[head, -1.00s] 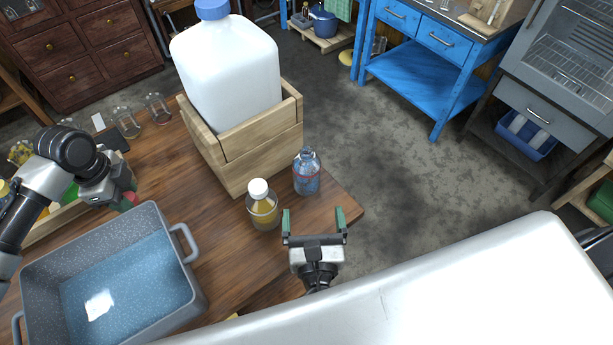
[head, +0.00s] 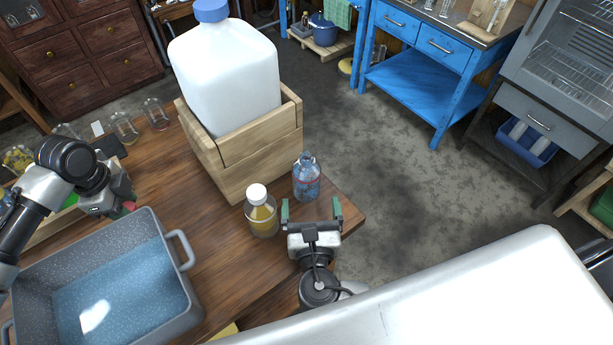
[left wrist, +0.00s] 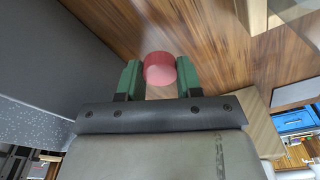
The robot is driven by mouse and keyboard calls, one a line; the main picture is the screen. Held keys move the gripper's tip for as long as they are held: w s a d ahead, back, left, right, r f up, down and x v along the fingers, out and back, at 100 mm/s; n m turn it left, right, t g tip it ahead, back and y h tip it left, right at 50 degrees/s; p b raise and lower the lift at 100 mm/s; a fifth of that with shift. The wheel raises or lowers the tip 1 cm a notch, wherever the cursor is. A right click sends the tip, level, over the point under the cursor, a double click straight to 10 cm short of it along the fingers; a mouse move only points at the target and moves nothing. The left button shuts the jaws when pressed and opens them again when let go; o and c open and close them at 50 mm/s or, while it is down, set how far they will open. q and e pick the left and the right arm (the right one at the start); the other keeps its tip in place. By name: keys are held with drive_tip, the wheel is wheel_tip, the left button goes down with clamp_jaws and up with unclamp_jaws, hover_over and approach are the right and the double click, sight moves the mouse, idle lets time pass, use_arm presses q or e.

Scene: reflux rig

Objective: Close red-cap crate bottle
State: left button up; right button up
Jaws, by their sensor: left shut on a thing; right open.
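My left gripper (left wrist: 160,78) is shut on a red cap (left wrist: 160,66), which sits between its green fingertips; no bottle body shows with it in the left wrist view. In the head view this gripper is at the left, above the table by the grey tub, with the red cap (head: 129,206) partly hidden. A clear bottle with blue contents and a red mark (head: 306,178) stands upright near the table corner; its neck appears uncapped. My right gripper (head: 311,209) is open and empty, just in front of that bottle. A white-capped bottle with yellow liquid (head: 262,214) stands to its left.
A wooden crate (head: 255,160) holding a large white, blue-capped jug (head: 225,75) stands behind the bottles. The grey tub (head: 160,232) fills the table's front left. Glass jars (head: 155,114) stand at the back left. Some wood between tub and bottles is clear.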

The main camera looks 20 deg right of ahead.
sight(307, 190)
use_arm(q)
drive_tip(key=shift+r, duration=0.15)
use_arm(e)
drive_tip(key=shift+x, duration=0.95)
drive_tip(key=shift+w, duration=0.1)
use_arm(q)
drive_tip(key=shift+r+p, duration=0.4)
drive_tip(key=shift+p, duration=0.1)
use_arm(e)
drive_tip(key=x, duration=0.5)
drive_tip(key=shift+w+a+f, duration=0.1)
drive_tip(key=shift+a, duration=0.05)
drive_tip(key=c, duration=1.1)
drive_tip(key=shift+c, duration=0.2)
